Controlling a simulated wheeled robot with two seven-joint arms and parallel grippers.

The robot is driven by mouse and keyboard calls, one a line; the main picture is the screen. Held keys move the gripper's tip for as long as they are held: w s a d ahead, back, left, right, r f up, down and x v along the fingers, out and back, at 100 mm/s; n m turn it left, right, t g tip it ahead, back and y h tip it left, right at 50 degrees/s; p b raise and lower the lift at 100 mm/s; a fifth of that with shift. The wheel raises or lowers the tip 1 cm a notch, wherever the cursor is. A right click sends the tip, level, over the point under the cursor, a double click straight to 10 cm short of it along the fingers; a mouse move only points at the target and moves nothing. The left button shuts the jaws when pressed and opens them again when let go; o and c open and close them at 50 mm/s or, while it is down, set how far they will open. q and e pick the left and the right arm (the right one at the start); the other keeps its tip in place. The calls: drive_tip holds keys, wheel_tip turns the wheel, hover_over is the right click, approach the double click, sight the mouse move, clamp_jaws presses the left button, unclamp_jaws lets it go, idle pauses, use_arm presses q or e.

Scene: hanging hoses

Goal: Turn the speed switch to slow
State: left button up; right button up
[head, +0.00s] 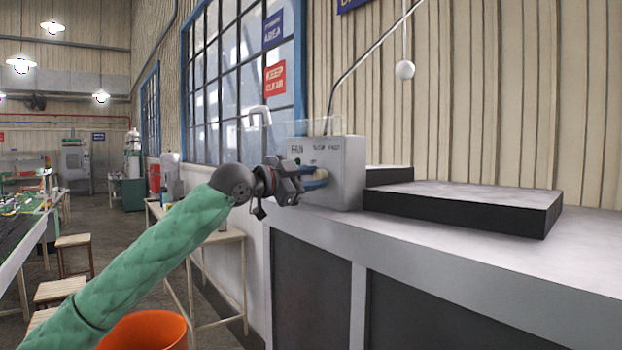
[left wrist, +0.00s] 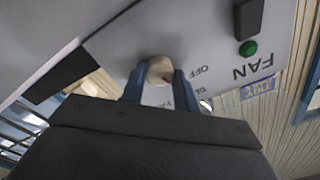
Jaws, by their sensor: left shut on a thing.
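A grey control box (head: 346,160) marked FAN stands on the left end of the worktop. Its speed switch is a round beige knob (left wrist: 159,68) on the front panel, also partly visible in the head view (head: 327,173). My left gripper (head: 316,180) is at the panel, its two blue fingers closed on either side of the knob. In the left wrist view, OFF and parts of the slow and fast labels show beside the fingers. A green light (left wrist: 248,48) sits near the word FAN. My right gripper is out of view.
A black switch-like block (left wrist: 248,18) is on the panel by the green light. A dark slab with a grey top (head: 470,200) lies on the worktop (head: 580,265) right of the box. An orange bin (head: 150,330) stands below my arm.

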use_arm(q)
drive_tip(key=shift+r+m, duration=0.1)
drive_tip(key=shift+m, duration=0.5)
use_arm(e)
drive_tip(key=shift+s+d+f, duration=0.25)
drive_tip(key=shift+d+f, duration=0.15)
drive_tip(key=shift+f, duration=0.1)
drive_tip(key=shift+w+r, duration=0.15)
use_arm(q)
drive_tip(key=o, duration=1)
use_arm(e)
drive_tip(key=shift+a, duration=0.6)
use_arm(q)
drive_tip(key=shift+a, duration=0.15)
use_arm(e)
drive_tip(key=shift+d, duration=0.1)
